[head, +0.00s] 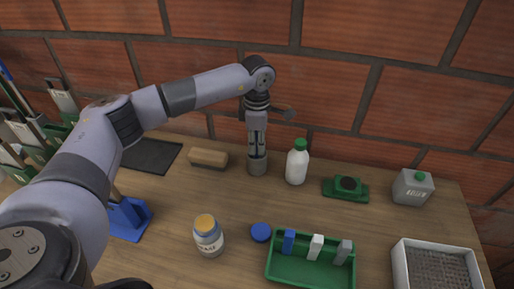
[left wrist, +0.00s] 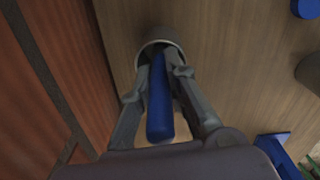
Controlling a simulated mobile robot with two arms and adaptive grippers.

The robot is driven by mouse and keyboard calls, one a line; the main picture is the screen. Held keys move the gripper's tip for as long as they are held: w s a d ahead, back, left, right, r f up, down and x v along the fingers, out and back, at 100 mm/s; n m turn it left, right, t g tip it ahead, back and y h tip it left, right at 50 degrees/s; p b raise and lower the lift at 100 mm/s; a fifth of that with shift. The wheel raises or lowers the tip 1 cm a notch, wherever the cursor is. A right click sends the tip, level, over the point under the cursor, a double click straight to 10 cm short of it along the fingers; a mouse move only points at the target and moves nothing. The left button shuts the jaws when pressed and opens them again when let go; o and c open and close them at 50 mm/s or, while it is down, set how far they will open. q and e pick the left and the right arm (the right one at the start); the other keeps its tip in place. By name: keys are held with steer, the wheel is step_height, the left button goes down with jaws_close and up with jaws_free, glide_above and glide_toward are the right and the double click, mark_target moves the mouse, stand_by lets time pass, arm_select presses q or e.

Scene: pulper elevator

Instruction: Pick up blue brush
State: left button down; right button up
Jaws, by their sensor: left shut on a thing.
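The blue brush (left wrist: 160,105) shows in the left wrist view as a long blue handle, between the fingers of my left gripper (left wrist: 163,80). My left gripper is shut on it. The far end of the brush goes into a round grey cup (left wrist: 166,37), where its head is hidden. In the head view my left gripper (head: 257,145) points down over the grey cup (head: 257,167) near the wall, and it hides the brush. My right gripper is not seen.
A white bottle (head: 297,166) stands close right of the cup, and a wooden block (head: 209,158) lies left. A labelled jar (head: 208,240), a blue lid (head: 261,232) and a green tray (head: 312,272) are in front. The brick wall (head: 330,95) is close behind.

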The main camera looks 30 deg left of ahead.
arm_select(q)
steer(key=shift+r, duration=0.1)
steer(key=shift+w+r, duration=0.1)
steer(key=shift+r, duration=0.45)
step_height(320, 180, up, 19)
steer(key=b, duration=0.2)
steer(key=shift+b, duration=0.35)
steer(key=shift+f, duration=0.15)
